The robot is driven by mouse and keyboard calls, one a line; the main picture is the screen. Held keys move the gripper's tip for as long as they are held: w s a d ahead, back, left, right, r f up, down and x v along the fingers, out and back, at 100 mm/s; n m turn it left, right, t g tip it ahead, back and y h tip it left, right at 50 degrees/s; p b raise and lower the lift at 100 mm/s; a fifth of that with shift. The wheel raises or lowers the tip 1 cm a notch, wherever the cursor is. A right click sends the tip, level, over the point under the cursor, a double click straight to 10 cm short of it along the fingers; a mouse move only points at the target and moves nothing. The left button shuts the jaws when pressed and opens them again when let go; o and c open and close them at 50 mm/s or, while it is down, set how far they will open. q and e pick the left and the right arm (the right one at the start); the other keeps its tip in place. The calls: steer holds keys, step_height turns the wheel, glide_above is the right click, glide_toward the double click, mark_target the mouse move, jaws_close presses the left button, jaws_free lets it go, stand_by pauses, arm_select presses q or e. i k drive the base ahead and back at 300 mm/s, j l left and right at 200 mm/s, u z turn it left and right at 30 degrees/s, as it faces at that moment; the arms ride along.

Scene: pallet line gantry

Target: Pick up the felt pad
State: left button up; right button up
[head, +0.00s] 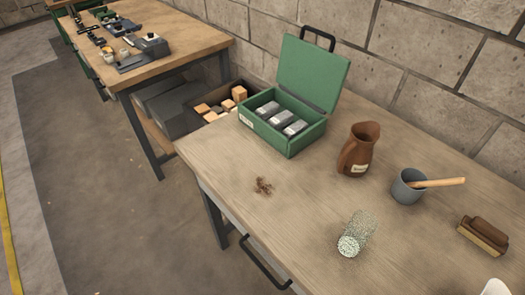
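I cannot pick out a felt pad for certain in the head view. A speckled pale grey-green cylinder (358,233) lies on its side near the front of the wooden table (310,190). A brown block with a paler, bristle-like underside (483,235) lies at the right; it looks like a brush. A small clump of brown scraps (263,186) lies at the left. Neither of my grippers is in view.
A green case (290,141) with its lid up holds grey blocks. A brown jug (359,150) and a grey cup (408,187) with a wooden handle stand on the table. A white shape (496,288) is cut off bottom right. Another workbench (180,38) stands behind left.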

mark_target(267, 110)
steer(key=i+j, duration=0.1)
steer(key=j, duration=0.15)
steer(key=i+j, duration=0.1)
steer(key=i+j+z, duration=0.2)
steer(key=j+z, duration=0.2)
steer(key=j, duration=0.4)
steer(key=j+z, duration=0.4)
steer(key=j, duration=0.4)
